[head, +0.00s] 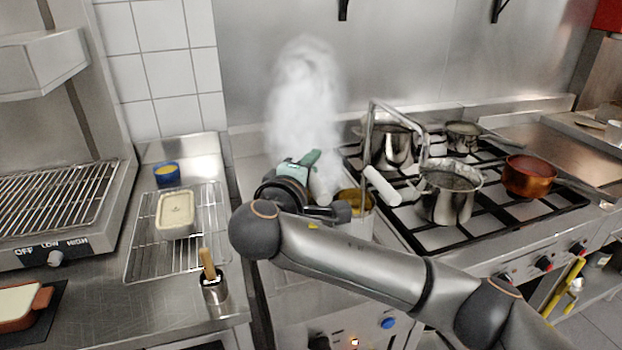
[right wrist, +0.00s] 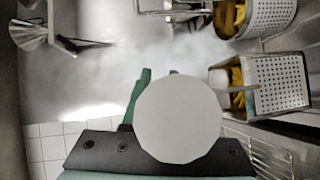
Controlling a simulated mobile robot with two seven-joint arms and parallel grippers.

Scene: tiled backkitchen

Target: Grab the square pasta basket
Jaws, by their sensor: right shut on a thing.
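The square pasta basket (right wrist: 280,82) shows at the right of the right wrist view, with perforated metal walls and yellow pasta inside. A thin rod runs from it to a white round handle (right wrist: 180,118), seen end-on. My right gripper (head: 308,166) has teal fingers and is shut on this handle. In the head view the white handle (head: 322,190) hangs just below the fingers. The basket is mostly hidden there behind my gripper and arm. My left gripper is in neither view.
A round perforated basket (right wrist: 257,16) with pasta is beside the square one. A second white handle (head: 382,186) lies close to the right of my gripper. Steam rises behind it. A steel pot (head: 447,197) and a copper pot (head: 530,178) stand on the stove.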

